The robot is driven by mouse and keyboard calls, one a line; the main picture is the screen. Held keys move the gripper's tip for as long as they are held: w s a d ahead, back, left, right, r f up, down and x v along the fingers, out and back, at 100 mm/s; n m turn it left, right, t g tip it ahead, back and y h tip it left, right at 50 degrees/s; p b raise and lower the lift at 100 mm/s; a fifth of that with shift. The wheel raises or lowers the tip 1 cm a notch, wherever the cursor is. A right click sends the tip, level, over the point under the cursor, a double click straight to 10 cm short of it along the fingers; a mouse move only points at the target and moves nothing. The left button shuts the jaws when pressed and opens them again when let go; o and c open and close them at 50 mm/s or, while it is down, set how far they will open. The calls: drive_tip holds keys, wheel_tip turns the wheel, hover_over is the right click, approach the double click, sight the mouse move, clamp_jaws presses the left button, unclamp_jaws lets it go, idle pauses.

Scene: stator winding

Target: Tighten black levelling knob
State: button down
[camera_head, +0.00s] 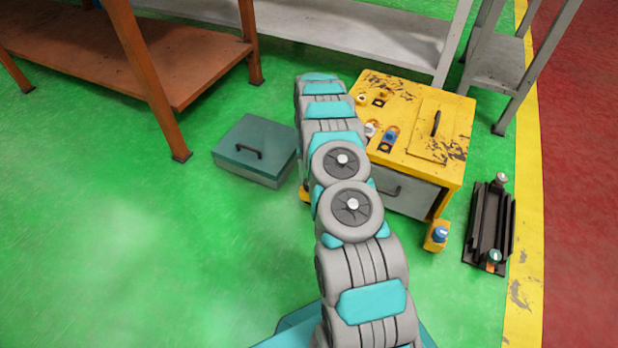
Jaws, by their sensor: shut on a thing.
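I cannot make out a black levelling knob in the head view. A worn yellow cabinet (407,98) stands right of my arm, with a grey drawer front below its top. At its front right corner is a yellow foot (433,243) with a blue knob (440,233) on it. A bit of yellow at the cabinet's left front corner (304,194) shows beside my arm; the rest there is hidden. My grey and teal arm reaches up the middle of the picture. My gripper is hidden behind the arm, so what it holds does not show.
Small controls sit on the cabinet top, beside a panel with a black handle (436,123). A teal case (258,142) lies on the floor left of my arm. A dark rail fixture (489,225) stands at right. An orange table (150,55) is behind. Green floor at left is clear.

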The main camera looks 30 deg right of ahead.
drive_tip(key=shift+r, duration=0.15)
drive_tip(key=shift+c, duration=1.2)
unclamp_jaws()
